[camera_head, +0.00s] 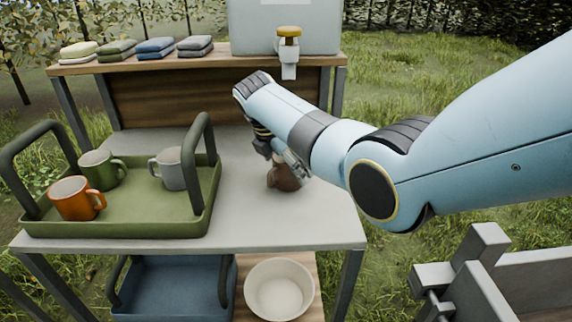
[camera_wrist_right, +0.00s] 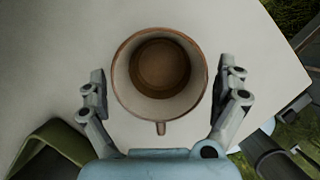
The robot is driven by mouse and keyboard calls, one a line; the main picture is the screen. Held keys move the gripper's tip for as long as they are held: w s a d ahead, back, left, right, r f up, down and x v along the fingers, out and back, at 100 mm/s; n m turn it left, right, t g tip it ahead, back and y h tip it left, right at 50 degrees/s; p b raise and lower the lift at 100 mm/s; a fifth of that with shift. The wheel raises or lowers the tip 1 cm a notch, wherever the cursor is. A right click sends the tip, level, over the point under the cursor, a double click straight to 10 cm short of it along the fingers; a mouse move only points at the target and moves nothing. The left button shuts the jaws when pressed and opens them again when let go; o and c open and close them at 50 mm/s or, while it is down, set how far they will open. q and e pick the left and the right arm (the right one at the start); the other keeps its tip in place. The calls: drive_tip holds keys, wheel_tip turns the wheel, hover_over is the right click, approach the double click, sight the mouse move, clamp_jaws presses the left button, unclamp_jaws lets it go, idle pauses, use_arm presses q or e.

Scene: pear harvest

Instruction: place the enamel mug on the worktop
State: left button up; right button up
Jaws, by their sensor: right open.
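A brown enamel mug (camera_head: 284,177) with a pale inside stands upright on the grey worktop (camera_head: 255,215), right of the green tray. In the right wrist view the mug (camera_wrist_right: 160,112) is seen from above, empty, its handle toward my gripper's palm. My right gripper (camera_head: 283,160) is at the mug. In the wrist view its fingers (camera_wrist_right: 164,88) are open, one on each side of the mug, with gaps between. The arm hides part of the mug in the head view. My left gripper is not in view.
A green tray (camera_head: 120,222) holds orange (camera_head: 75,198), green (camera_head: 100,170) and grey (camera_head: 172,168) mugs. Folded cloths (camera_head: 155,47) and a dispenser with a tap (camera_head: 287,38) are on the shelf behind. A white bowl (camera_head: 279,288) and blue tray (camera_head: 170,285) are below.

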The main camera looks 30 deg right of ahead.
drive_tip(key=v, duration=0.3)
drive_tip(key=shift+w+r+p, duration=0.1)
drive_tip(key=shift+p, duration=0.25)
drive_tip(key=s+a, duration=0.1)
drive_tip(key=a, duration=0.3)
drive_tip(key=s+a, duration=0.1)
drive_tip(key=a, duration=0.2)
drive_tip(key=s+a, duration=0.1)
drive_tip(key=a, duration=0.3)
drive_tip(key=shift+a, duration=0.35)
